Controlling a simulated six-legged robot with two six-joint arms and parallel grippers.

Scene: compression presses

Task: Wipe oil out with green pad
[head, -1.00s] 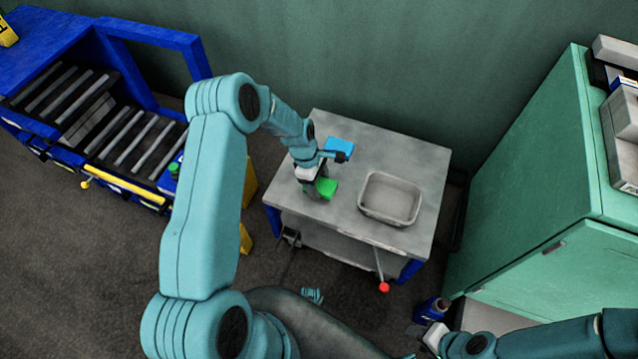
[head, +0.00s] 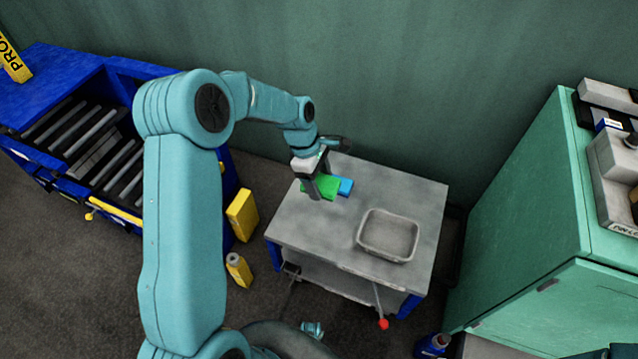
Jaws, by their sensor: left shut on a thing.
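The green pad (head: 326,189) is at the far left of the grey table (head: 301,230), held in my left gripper (head: 317,188). The gripper points down and is shut on the pad. I cannot tell whether the pad touches the tabletop. A blue pad (head: 346,186) lies right beside it, partly hidden behind the green one. A grey tray (head: 364,243) stands on the right half of the table. No oil can be made out. My right gripper is not in this view.
A green cabinet (head: 520,230) stands right of the table. A blue frame with rollers (head: 95,155) is at the left. A yellow block (head: 242,214) and a yellow bottle (head: 238,270) are on the floor. A red-knobbed lever (head: 383,323) sticks out at the table's front.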

